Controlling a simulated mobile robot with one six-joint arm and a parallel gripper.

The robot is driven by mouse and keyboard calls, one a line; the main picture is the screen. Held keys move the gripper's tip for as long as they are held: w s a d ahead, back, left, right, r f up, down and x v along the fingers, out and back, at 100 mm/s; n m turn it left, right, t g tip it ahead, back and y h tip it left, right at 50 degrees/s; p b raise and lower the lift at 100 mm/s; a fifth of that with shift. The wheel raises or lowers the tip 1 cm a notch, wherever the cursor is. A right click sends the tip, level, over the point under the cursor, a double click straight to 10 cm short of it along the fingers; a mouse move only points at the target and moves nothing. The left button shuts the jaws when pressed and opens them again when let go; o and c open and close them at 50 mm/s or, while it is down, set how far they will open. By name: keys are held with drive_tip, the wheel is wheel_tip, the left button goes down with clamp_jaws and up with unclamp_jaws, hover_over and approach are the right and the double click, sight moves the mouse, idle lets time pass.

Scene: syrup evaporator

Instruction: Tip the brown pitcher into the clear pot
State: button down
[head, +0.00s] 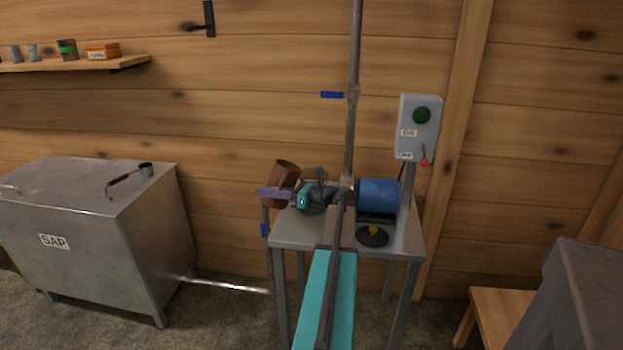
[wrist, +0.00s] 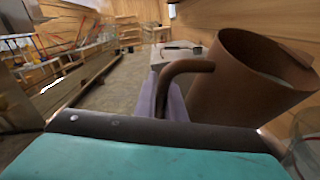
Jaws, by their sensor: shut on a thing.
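The brown pitcher (head: 284,172) is in the head view at the left end of the small metal table, tilted with its top leaning to the right. My gripper (head: 270,193) has pale purple fingers and is shut on its handle. In the wrist view the pitcher (wrist: 240,95) fills the right side, its curved handle (wrist: 187,67) at a purple finger (wrist: 172,102). Its mouth shows, with a paler area inside. A see-through curved edge (wrist: 306,140) at the lower right of the wrist view may be the clear pot. In the head view I cannot make the pot out clearly.
The metal table (head: 290,238) bears a blue cylinder (head: 379,195) and a black disc (head: 372,237) with a yellow spot. A grey control box (head: 419,127) and a vertical pipe (head: 354,80) stand behind. The SAP tank (head: 110,250) is left, with floor between.

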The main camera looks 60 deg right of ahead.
sight(274, 169)
drive_tip(key=r+n+y, duration=0.2)
drive_tip(key=r+y, duration=0.1)
drive_tip(key=s+r+t+y, duration=0.1)
drive_tip(key=r, duration=0.1)
drive_tip(key=shift+d+r+n+y, duration=0.1)
drive_tip(key=shift+d+n+y, duration=0.2)
drive_tip(key=shift+n, duration=0.1)
idle(0.8)
drive_tip(key=shift+s+d+r+b, duration=0.1)
drive_tip(key=shift+s+r+b, duration=0.15)
drive_tip(key=shift+r+b, duration=0.15)
drive_tip(key=shift+s+d+r+m+t+b, duration=0.2)
drive_tip(key=shift+r+m+t+b, duration=0.3)
drive_tip(key=shift+r+t, duration=0.2)
drive_tip(key=shift+s+d+r+m+t+y+b, duration=0.2)
drive_tip(key=shift+r+m+t+y+b, duration=0.15)
drive_tip(key=shift+m+t+b, duration=0.4)
idle(0.9)
drive_tip(key=shift+s+d+r+m+t+b, duration=0.2)
drive_tip(key=shift+r+m+t+b, duration=0.2)
drive_tip(key=shift+r+t, duration=0.15)
drive_tip(key=shift+s+d+r+m+t+b, duration=0.1)
drive_tip(key=shift+d+r+m+t+b, duration=0.15)
drive_tip(key=shift+r+t+b, duration=0.2)
idle(0.4)
